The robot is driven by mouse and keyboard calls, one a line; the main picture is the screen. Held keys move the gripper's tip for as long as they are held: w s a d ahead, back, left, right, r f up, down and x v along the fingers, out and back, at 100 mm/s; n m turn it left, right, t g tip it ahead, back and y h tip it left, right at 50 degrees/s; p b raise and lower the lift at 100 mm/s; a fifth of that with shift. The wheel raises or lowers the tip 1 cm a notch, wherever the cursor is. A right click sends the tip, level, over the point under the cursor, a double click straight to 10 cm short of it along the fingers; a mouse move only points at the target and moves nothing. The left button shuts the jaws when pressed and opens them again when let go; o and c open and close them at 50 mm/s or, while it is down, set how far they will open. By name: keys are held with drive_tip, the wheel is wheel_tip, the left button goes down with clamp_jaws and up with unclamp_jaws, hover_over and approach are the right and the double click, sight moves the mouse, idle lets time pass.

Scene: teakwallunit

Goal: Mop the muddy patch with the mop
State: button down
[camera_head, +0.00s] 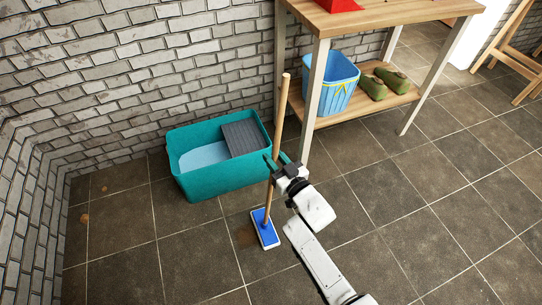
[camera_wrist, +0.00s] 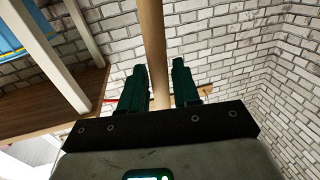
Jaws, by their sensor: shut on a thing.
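The mop stands nearly upright, with a long wooden handle (camera_head: 280,115) and a blue head (camera_head: 264,230) with a white edge. My gripper (camera_head: 274,170) is shut on the handle around its middle. In the wrist view the handle (camera_wrist: 153,45) passes between the dark green fingers of my gripper (camera_wrist: 160,88). The mop head appears to rest flat on the tiles. The muddy patch (camera_head: 245,237) is a brown stain just left of the head, which seems to cover part of it.
A teal tub (camera_head: 215,184) with a grey grid and pale water stands by the brick wall, behind the mop. A wooden shelf unit (camera_head: 385,107) holding a blue basket (camera_head: 336,86) and green shoes (camera_head: 378,85) stands right. Small brown spots (camera_head: 85,218) mark the left floor. Front tiles are clear.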

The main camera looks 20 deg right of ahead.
drive_tip(key=shift+d+r+p, duration=0.1)
drive_tip(key=shift+d+p, duration=1.1)
drive_tip(key=shift+d, duration=1.6)
drive_tip(key=r+p, duration=0.2)
drive_tip(key=a+r+p, duration=0.1)
drive_tip(key=r+p, duration=0.1)
drive_tip(key=shift+a+r, duration=0.15)
drive_tip(key=shift+r, duration=0.2)
